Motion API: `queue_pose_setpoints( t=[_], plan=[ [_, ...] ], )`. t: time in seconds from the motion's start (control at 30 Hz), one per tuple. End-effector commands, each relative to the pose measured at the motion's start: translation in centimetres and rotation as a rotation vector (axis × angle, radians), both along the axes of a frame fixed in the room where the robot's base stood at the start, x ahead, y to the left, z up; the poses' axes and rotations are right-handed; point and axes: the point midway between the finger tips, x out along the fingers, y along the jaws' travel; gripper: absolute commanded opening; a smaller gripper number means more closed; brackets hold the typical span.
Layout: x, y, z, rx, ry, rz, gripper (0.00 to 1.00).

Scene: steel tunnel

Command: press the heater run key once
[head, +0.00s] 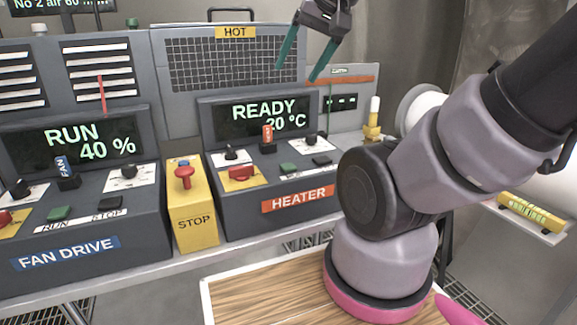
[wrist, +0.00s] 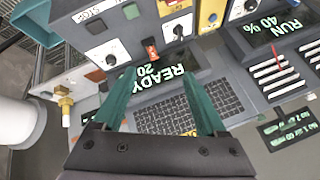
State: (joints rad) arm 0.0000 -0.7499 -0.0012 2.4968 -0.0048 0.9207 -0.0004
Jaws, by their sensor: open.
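The heater panel (head: 262,200) is a dark grey box with an orange HEATER label. Its display (head: 262,118) reads READY, 20 °C. The green key (head: 288,168) sits on the panel's sloping face, left of a dark key (head: 322,160); the green key also shows at the top of the wrist view (wrist: 131,11). My gripper (head: 297,72) is open and empty, its teal fingers above and behind the display, apart from the keys. In the wrist view, my gripper (wrist: 158,73) has its fingers spread across the upside-down display.
On the heater panel are knobs, an orange-tagged key switch (head: 267,135) and a red switch (head: 241,172). A yellow STOP box (head: 194,215) with a red knob stands left of it. The fan drive panel (head: 80,215) reads RUN, 40 %. A brass valve (head: 373,128) stands at right.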

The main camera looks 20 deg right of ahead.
Motion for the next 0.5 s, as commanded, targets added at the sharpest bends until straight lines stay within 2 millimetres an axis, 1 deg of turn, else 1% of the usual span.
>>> queue_pose_setpoints(
  t=[0.03, 0.07, 0.1, 0.17, 0.2, 0.5],
  plan=[
    [0.0, 0.0, 0.0, 0.0, 0.0, 0.0, 0.52],
    [0.0, 0.0, 0.0, 0.0, 0.0, 0.0, 0.4],
    [0.0, 0.0, 0.0, 0.0, 0.0, 0.0, 0.25],
    [0.0, 0.0, 0.0, 0.0, 0.0, 0.0, 0.02],
    [0.0, 0.0, 0.0, 0.0, 0.0, 0.0, 0.0],
    [0.0, 0.0, 0.0, 0.0, 0.0, 0.0, 0.0]
  ],
)
